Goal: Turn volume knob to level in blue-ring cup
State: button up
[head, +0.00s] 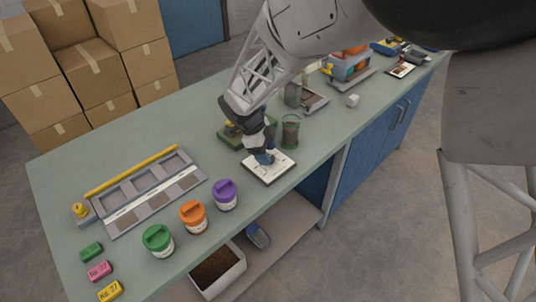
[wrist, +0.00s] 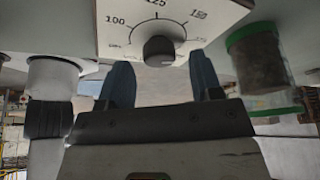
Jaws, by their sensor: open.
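A white dial panel (head: 265,172) lies near the front edge of the bench under my gripper (head: 262,158). The wrist view shows its printed scale with 100, 125 and 150 and a dark round knob (wrist: 158,49). My gripper (wrist: 162,80) is open, its two blue fingers apart on either side of the knob's line; contact with the knob is not visible. A clear cup (head: 290,132) with brown contents stands right of the panel. Its ring looks green in the wrist view (wrist: 258,62); I see no clearly blue ring. The knob is hidden in the head view.
Purple (head: 225,194), orange (head: 193,216) and green (head: 158,239) lidded jars stand along the front edge at left. A grey tray (head: 118,222) with compartments lies behind them. A green block-like base (head: 230,141) sits behind my gripper. A small white cube (head: 352,100) lies to the right.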

jog(key=v, duration=0.6)
jog(key=shift+r, duration=0.1)
dwell(0.5)
jog(key=s+d+r+n+t+y, duration=0.1)
jog(key=s+d+r+n+y, duration=0.2)
jog(key=s+d+r+n, duration=0.95)
jog(key=s+d+r+n+t, duration=0.1)
jog(key=s+d+n, duration=0.3)
jog(key=s, duration=0.3)
jog(key=s+d+r+n+t+y, duration=0.1)
jog(key=s+d+r+n, duration=0.1)
jog(key=s+d, duration=0.4)
jog(key=shift+s+n+t, duration=0.3)
jog(key=shift+s+n, duration=0.55)
jog(key=shift+d, duration=0.1)
